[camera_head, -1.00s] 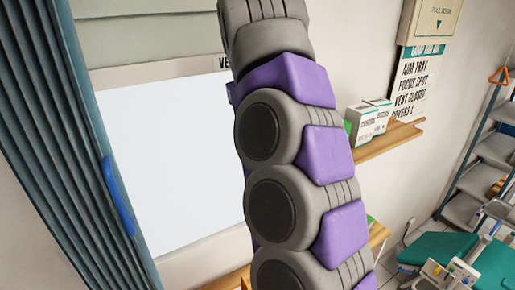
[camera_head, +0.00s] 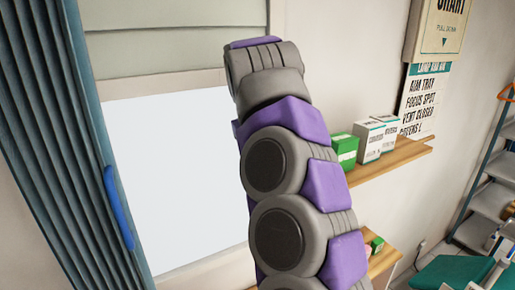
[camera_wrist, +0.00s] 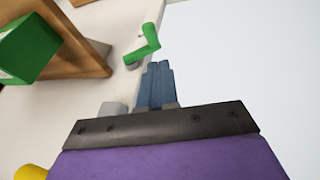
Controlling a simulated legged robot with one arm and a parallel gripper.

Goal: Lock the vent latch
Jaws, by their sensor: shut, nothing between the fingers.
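The green latch handle (camera_wrist: 146,45) shows in the wrist view as a bent lever on a small grey mount, at the edge of the pale window panel (camera_wrist: 235,60). My gripper (camera_wrist: 159,66) has its blue-grey fingers together and empty. The fingertips are just below the handle in the picture; I cannot tell whether they touch it. In the head view the white window panel (camera_head: 175,170) and the slatted vent (camera_head: 160,50) above it are visible. My grey and purple arm covers their right side there, and neither the latch nor the gripper can be seen.
A teal folding curtain (camera_head: 65,130) with a blue handle (camera_head: 118,208) stands at the left. A wooden shelf (camera_head: 395,163) with green and white boxes (camera_head: 367,140) is right of my arm. A sign and chart hang on the wall.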

